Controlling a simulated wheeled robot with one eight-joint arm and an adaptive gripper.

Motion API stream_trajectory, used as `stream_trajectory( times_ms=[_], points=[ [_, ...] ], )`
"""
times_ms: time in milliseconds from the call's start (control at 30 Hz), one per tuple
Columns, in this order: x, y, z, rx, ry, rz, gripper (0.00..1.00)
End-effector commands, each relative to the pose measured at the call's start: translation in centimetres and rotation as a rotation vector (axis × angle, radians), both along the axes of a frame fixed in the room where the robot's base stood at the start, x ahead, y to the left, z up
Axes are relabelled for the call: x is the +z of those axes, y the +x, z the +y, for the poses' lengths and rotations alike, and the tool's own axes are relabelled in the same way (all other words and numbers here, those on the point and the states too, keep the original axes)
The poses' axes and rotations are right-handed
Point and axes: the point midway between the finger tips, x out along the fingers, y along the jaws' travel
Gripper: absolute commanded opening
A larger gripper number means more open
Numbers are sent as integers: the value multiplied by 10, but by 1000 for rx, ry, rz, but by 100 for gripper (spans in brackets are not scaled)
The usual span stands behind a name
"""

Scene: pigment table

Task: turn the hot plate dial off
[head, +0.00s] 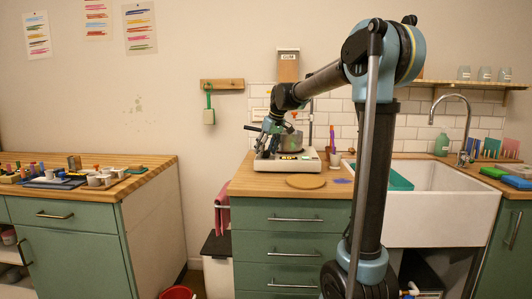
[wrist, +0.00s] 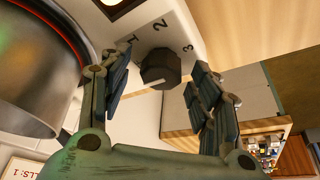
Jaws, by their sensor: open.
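In the head view my gripper (head: 268,138) is at the hot plate's left front, and the dial is not clearly visible there.
A metal pot (wrist: 34,75) stands on the hot plate, close beside my left finger; a red glowing ring shows at it. A round wooden board (head: 306,182) lies in front. A white sink (head: 436,205) is to the right. A gap separates the left cabinet.

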Motion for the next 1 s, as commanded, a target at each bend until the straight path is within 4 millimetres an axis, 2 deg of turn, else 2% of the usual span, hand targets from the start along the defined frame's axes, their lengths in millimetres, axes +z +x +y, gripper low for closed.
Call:
stream_trajectory(
  times_ms=[167, 400, 600, 800, 1000],
  points=[
    [21, -6, -7, -1, 0, 0, 57],
    [64, -18, -19, -1, 0, 1, 57],
    [92, -26, -27, -1, 0, 1, 57],
    [105, -30, -31, -1, 0, 1, 57],
    [107, -31, -32, -1, 0, 1, 57]
  ],
)
